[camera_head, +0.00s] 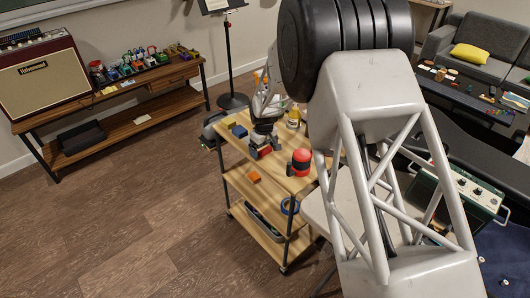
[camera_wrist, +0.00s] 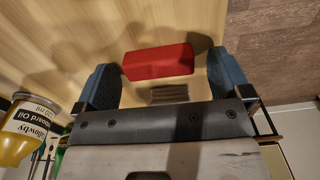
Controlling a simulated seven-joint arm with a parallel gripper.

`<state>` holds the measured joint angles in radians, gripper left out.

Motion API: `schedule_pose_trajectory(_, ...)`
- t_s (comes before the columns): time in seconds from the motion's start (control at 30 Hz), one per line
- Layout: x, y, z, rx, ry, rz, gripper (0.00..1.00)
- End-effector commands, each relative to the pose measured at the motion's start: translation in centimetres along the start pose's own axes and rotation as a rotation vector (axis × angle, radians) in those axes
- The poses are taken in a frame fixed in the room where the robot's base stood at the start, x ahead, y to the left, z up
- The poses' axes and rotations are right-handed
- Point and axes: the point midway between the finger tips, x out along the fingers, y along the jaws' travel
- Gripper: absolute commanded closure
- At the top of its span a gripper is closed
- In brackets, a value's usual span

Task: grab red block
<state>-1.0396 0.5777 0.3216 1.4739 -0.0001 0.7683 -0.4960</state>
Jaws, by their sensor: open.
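The red block (camera_wrist: 158,62) lies on the pale wooden top of the cart in the wrist view. It sits between the two blue fingertips of my gripper (camera_wrist: 161,72), with small gaps at its ends. My gripper is open and not closed on anything. In the head view my gripper (camera_head: 265,143) points down over the cart's top shelf. A red patch of the block (camera_head: 265,151) shows right at the fingers, partly hidden by them.
An orange block (camera_head: 254,177) lies on the middle shelf. A workbench with an amplifier (camera_head: 45,75) stands left.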

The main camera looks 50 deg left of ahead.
Motion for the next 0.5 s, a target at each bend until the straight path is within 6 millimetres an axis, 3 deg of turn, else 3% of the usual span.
schedule_pose_trajectory(0.23, 0.0, 0.0, 0.0, 0.0, 0.0, 0.0, 0.04)
schedule_pose_trajectory(0.5, 0.0, 0.0, 0.0, 0.0, 0.0, 0.0, 0.46)
